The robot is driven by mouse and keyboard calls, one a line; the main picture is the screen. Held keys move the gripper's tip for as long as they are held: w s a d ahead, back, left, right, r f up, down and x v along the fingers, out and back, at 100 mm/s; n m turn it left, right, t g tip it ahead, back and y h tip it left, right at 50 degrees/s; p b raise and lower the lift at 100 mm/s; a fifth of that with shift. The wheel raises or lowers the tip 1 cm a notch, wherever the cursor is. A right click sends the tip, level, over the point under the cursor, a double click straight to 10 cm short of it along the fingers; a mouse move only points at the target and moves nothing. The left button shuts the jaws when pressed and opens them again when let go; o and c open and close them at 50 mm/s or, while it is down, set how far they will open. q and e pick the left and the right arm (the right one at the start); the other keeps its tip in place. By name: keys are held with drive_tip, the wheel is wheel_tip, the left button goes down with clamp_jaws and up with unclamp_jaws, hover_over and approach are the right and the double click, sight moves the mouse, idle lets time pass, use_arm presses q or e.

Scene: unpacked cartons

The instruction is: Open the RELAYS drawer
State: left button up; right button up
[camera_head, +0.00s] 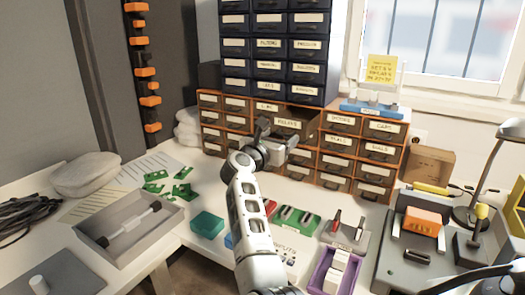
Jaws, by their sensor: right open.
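The drawer labelled RELAYS (292,124) is in the brown-orange cabinet, in the middle of the picture. Its front seems to stand forward of its neighbours, but I cannot tell how far. My right gripper (272,137) is open, with its fingers at the left and lower part of that drawer front. It hides part of the front, and I cannot tell whether a finger touches the handle. My right arm reaches up to it from the bottom of the picture. My left gripper is not in view.
A dark blue drawer cabinet (277,47) stands above the brown one. A green tray (297,219), a purple bin (334,270) and a teal box (207,224) lie near my forearm. A grey tray (172,226) is at left. A lamp (487,190) stands at right.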

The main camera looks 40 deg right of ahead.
use_arm(q)
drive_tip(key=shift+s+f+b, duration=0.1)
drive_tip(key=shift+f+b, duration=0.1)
drive_tip(key=shift+b, duration=0.55)
use_arm(e)
drive_tip(key=v, duration=1.4)
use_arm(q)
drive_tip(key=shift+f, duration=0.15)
use_arm(e)
drive_tip(key=shift+s, duration=0.15)
drive_tip(key=shift+a+r, duration=0.1)
